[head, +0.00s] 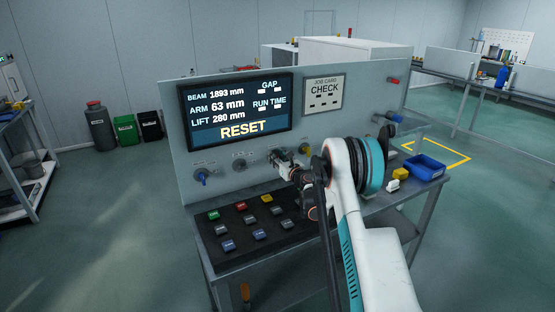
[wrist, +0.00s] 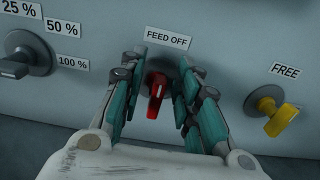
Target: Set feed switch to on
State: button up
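The feed switch (wrist: 156,88) is a red rotary knob on the grey panel, under a label reading "FEED OFF" (wrist: 167,38). Its handle points roughly downward, tilted slightly. My gripper (wrist: 157,92) is at the panel with one teal-padded finger on each side of the red knob. The fingers are apart, with a gap visible beside the knob, more clearly on the right. I cannot tell whether the left finger touches it. In the head view my gripper (head: 284,160) is against the panel and hides the switch.
A grey percentage knob (wrist: 27,58) is left of the switch and a yellow knob labelled "FREE" (wrist: 277,112) is right. Below, the sloped desk carries several coloured buttons, including a yellow one (head: 266,198). A screen (head: 236,108) reading "RESET" is above. A blue tray (head: 424,168) stands right.

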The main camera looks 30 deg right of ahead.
grip_shut()
jog(key=shift+d+m, duration=0.1)
jog(key=shift+m, duration=0.3)
jog(key=m, duration=0.2)
jog(key=shift+d+f+m+b, duration=0.1)
jog(key=shift+d+m+b, duration=0.1)
jog(key=shift+m+b, duration=0.2)
jog(key=m, duration=0.4)
jog(key=d+f+m+b, duration=0.1)
jog(key=m, duration=0.4)
jog(key=m+b, duration=0.1)
jog(key=m, duration=0.4)
jog(key=shift+d+f, duration=0.15)
jog(key=shift+f, duration=0.2)
jog(key=shift+m, duration=0.3)
